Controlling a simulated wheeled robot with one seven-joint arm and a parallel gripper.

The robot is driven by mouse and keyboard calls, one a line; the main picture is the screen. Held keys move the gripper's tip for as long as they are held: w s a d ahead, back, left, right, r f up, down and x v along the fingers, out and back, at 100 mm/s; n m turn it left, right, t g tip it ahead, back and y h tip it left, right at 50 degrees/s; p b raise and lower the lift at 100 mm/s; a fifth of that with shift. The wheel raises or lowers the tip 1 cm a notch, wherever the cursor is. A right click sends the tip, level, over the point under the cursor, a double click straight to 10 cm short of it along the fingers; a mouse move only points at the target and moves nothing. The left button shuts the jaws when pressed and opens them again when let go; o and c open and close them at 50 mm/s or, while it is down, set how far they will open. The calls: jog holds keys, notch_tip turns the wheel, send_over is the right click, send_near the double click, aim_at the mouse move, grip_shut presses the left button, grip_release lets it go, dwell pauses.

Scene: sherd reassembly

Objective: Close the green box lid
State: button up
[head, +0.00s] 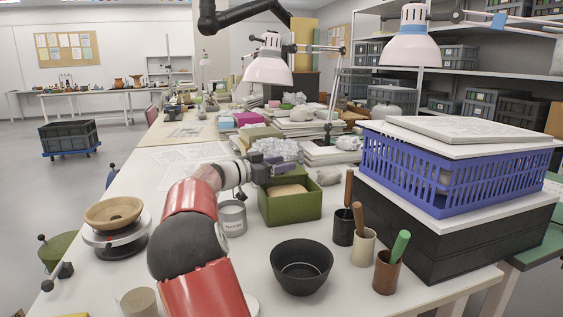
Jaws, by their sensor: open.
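The green box (290,209) stands on the white table near the middle of the head view. Its top is open, and something tan (287,190) shows inside. A green panel (303,174) rises at the back of the box; I cannot tell whether it is the raised lid or the back wall. My gripper (282,168) is open at the box's upper left, close to its back edge. Its fingers are small and dark here, and I cannot tell whether they touch the box. My arm hides part of the table in front of the box's left side.
A plaster tin (232,219) stands left of the box. A black bowl (301,268) and tool cups (363,247) stand in front and right. A blue crate (440,178) sits on black boxes at right. Crumpled clear wrap (277,150) and papers lie behind. A lamp (268,66) hangs above.

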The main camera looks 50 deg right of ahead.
jog(key=shift+d, duration=0.3)
grip_shut()
jog(key=b, duration=0.1)
jog(key=s+b, duration=0.1)
jog(key=b, duration=0.1)
jog(key=shift+s+a+f, duration=0.1)
jog(key=shift+a+f, duration=0.15)
jog(key=shift+a, duration=0.15)
jog(key=shift+s+a+b, duration=0.35)
jog(key=shift+s+b, duration=0.35)
jog(key=shift+b, duration=0.3)
jog(key=shift+s+a+r, duration=0.15)
jog(key=shift+s+r, duration=0.15)
jog(key=shift+s, duration=0.05)
